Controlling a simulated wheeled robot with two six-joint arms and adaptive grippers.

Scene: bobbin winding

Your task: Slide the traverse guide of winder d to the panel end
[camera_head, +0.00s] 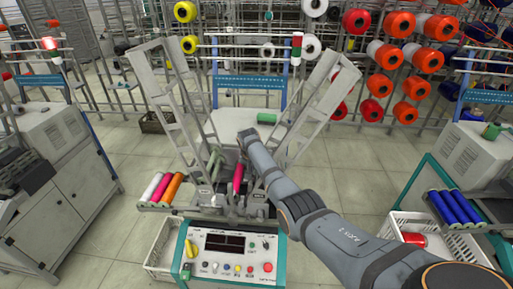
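The winder (225,250) straight ahead has a front control panel with a dark display, a yellow knob and coloured buttons. No letter is readable on it. A magenta bobbin (238,178) sits lengthwise in its middle, behind the panel. I cannot pick out the traverse guide among the small grey parts around it. My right arm reaches in from the lower right over the winder. My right gripper (243,160) is near the far end of the magenta bobbin, small and partly hidden by my own wrist. I cannot tell whether its fingers are open. My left gripper is not in view.
White, magenta and orange bobbins (160,188) lie on the winder's left side. A green spool (267,118) lies at its back, between two tilted grey frames. Other winders stand left and right; blue bobbins (453,207) lie at the right one. A white crate (404,226) is below.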

